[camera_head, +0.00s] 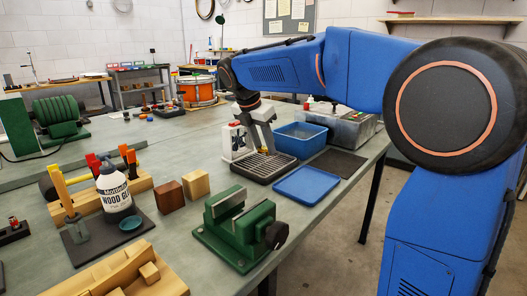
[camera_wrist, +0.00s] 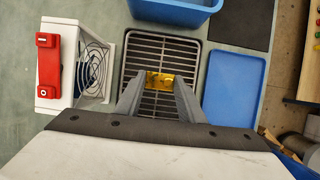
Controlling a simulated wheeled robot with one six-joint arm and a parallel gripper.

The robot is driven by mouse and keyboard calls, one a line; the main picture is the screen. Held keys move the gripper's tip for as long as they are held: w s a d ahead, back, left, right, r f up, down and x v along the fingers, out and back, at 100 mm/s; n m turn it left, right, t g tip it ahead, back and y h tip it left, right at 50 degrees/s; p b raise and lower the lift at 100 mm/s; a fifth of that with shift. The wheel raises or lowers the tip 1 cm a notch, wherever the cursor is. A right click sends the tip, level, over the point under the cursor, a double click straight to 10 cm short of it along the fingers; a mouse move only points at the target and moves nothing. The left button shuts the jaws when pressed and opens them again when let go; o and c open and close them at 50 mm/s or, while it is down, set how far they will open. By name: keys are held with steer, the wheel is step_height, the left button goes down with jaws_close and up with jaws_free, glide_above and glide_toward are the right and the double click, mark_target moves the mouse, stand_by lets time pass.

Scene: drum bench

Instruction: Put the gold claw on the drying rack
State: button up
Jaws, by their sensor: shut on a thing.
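The gold claw (camera_wrist: 160,80) is a small shiny yellow piece between my fingertips in the wrist view. My gripper (camera_wrist: 158,84) is shut on it. The drying rack, a dark tray with a slatted grille (camera_wrist: 160,47), lies behind and below the claw in the wrist view. In the head view my gripper (camera_head: 266,146) points down over the back part of the drying rack (camera_head: 263,168). I cannot tell whether the claw touches the slats. My fingers hide part of the rack.
A white fan unit with a red top (camera_wrist: 93,70) stands close left of the rack. A blue bin (camera_head: 301,139) is behind it and a flat blue tray (camera_head: 307,184) to its right. A green vise (camera_head: 240,228) stands in front, near the bench edge.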

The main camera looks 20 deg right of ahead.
steer(key=shift+f, duration=1.1)
steer(key=shift+f, duration=0.1)
steer(key=o, duration=1)
steer(key=shift+o, duration=0.2)
steer(key=v, duration=1.2)
